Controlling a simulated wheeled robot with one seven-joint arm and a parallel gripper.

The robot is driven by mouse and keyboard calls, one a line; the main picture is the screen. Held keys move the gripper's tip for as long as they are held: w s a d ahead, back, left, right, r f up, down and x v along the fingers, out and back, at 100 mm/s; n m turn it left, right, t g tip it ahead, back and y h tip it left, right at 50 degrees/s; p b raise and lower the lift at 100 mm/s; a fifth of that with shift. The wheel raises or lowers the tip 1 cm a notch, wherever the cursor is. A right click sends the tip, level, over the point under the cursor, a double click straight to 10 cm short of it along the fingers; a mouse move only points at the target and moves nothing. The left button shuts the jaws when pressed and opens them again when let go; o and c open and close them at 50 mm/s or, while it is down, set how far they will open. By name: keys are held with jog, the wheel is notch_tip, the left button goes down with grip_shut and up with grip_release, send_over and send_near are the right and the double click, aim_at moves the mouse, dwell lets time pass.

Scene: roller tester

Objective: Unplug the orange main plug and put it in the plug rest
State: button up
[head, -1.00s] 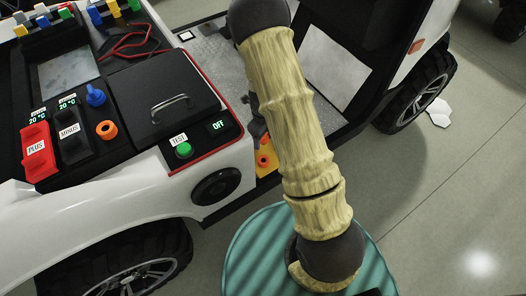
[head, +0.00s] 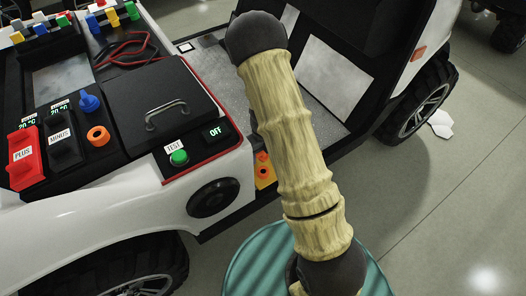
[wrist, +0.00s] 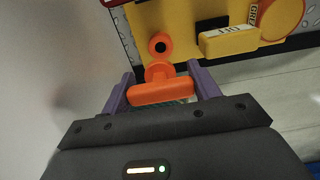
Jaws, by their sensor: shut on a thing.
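In the wrist view my gripper (wrist: 164,84) has its purple fingers on either side of the orange main plug (wrist: 165,93), shut on its wide handle. The plug's round front end lies close to a yellow panel (wrist: 185,18). I cannot tell whether the plug is seated in the panel or just clear of it. An orange ring with a black hole (wrist: 160,45) is on the panel just beyond the plug. In the head view the yellow panel (head: 264,184) shows low on the cart's side, and my arm hides the gripper. I cannot tell which fitting is the plug rest.
A yellow block with lettering (wrist: 229,41) and an orange round part (wrist: 282,18) sit right of the plug. On the cart top are another orange ring (head: 98,136), a blue knob (head: 90,102), a black lid (head: 160,98) and a green test button (head: 179,157).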

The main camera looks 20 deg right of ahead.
jog(key=b, duration=0.3)
send_over(263, 167)
jog(key=s, duration=0.2)
jog(key=shift+w+a+f, duration=0.1)
jog(key=shift+w+f, duration=0.05)
jog(key=shift+f, duration=1.25)
jog(key=shift+w+a+f, duration=0.1)
jog(key=shift+f, duration=1.3)
jog(key=shift+p, duration=0.8)
jog(key=shift+f+b, duration=0.85)
jog(key=shift+f, duration=0.85)
jog(key=o, duration=1.6)
jog(key=shift+c, duration=0.2)
jog(key=shift+r, duration=0.1)
